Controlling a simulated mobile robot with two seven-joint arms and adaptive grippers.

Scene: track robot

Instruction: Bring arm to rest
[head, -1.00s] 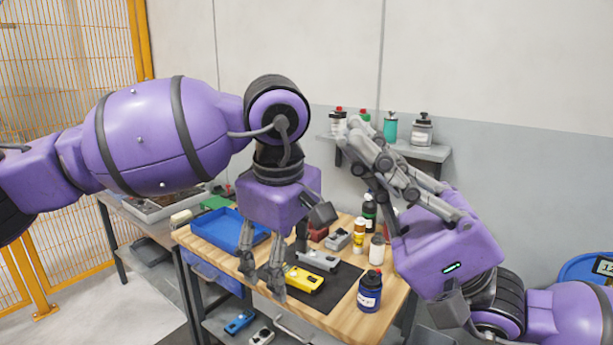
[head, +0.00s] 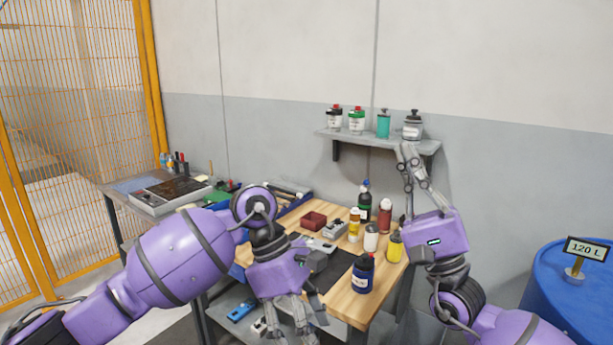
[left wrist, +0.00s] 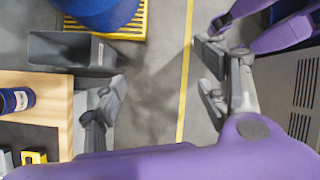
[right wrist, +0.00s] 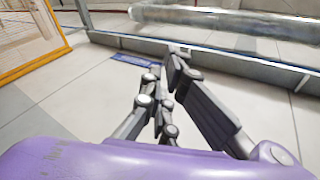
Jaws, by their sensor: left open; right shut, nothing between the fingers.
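My left gripper (head: 296,338) hangs with its fingers down over the front edge of the wooden workbench (head: 345,300), empty, with its tips cut off by the picture's bottom. In the left wrist view my left gripper (left wrist: 160,95) is open, its fingers wide apart above the grey floor. My right gripper (head: 407,152) points up on the right of the bench, in front of the wall shelf as seen from the head. In the right wrist view my right gripper (right wrist: 164,72) has its fingers close together with nothing between them.
The shelf (head: 380,139) carries several bottles. Bottles, including a dark blue one (head: 363,275), and a red box (head: 313,221) stand on the bench. A blue drum (head: 570,285) is at right, a yellow mesh fence (head: 70,110) at left. A grey bin (left wrist: 72,52) stands beside the bench.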

